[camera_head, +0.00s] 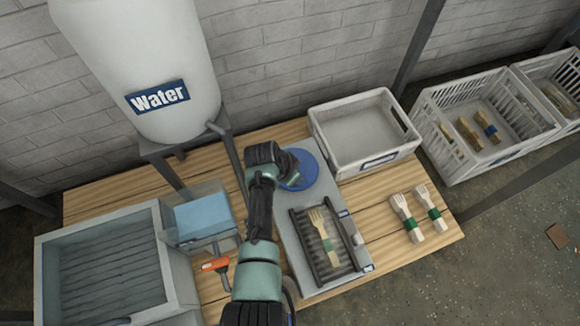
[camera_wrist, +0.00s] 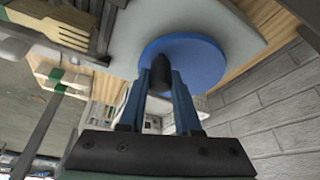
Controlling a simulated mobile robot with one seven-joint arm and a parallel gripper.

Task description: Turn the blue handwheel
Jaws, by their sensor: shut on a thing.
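The blue handwheel (camera_head: 305,170) is a round disc on the far end of the grey press (camera_head: 285,225). In the head view my gripper (camera_head: 286,172) reaches over its left part and hides some of it. In the wrist view the blue handwheel (camera_wrist: 205,58) fills the upper middle. My gripper (camera_wrist: 170,80) has its two blue fingers shut on the wheel's dark knob (camera_wrist: 187,72). A wooden fork bundle (camera_head: 330,240) with a green band lies in the press's slatted bed.
A white empty crate (camera_head: 318,125) stands behind and right of the wheel. The water tank (camera_head: 145,65) stands at the back left. A grey ribbed basin (camera_head: 160,240), blue box (camera_head: 203,215) and orange-handled tool (camera_head: 215,264) lie left. Fork bundles (camera_head: 405,217) lie right.

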